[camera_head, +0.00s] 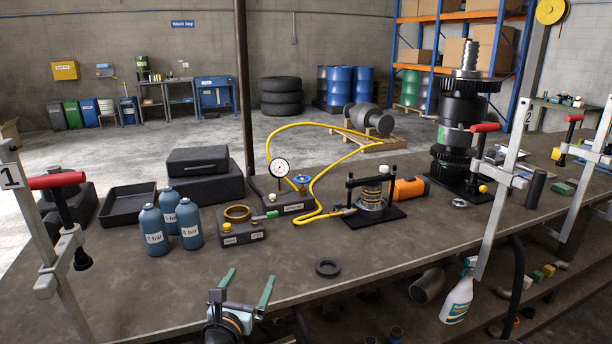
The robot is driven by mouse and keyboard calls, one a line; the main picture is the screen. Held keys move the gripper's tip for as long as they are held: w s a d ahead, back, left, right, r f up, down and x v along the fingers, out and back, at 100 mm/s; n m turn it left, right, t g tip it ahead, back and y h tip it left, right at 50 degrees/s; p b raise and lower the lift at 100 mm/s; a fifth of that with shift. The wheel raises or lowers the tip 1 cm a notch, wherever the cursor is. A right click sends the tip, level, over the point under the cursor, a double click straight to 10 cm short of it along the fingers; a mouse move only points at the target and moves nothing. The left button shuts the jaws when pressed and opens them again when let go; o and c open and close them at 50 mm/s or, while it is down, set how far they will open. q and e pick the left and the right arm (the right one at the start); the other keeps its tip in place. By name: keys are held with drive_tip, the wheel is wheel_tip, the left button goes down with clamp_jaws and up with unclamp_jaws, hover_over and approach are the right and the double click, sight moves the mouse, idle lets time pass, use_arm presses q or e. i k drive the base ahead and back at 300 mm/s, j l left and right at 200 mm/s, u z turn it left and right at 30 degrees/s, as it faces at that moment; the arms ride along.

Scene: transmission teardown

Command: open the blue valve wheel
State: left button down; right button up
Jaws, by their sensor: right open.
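The blue valve wheel (301,179) is small and sits on top of a dark block (285,205) that also carries a round white pressure gauge (279,168). A yellow hose (314,195) runs beside the block. My right gripper (250,277) is at the bottom centre, with its two green fingers spread and nothing between them. It is in front of the valve block and well apart from the wheel. My left gripper is not in view.
Blue bottles (188,225) and a block with a brass ring (238,214) stand left of the valve block. A spring fixture (372,199) is to its right. A black ring (327,268) lies near the front edge. Red-handled clamps (57,181) rise at the bench sides.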

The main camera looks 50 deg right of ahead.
sight(303, 180)
drive_tip(key=i+l, duration=0.15)
drive_tip(key=l, duration=0.25)
drive_tip(key=i+l, duration=0.1)
drive_tip(key=l, duration=0.25)
drive_tip(key=i+l, duration=0.15)
drive_tip(key=l, duration=0.25)
drive_tip(key=i+l, duration=0.15)
drive_tip(key=l, duration=0.25)
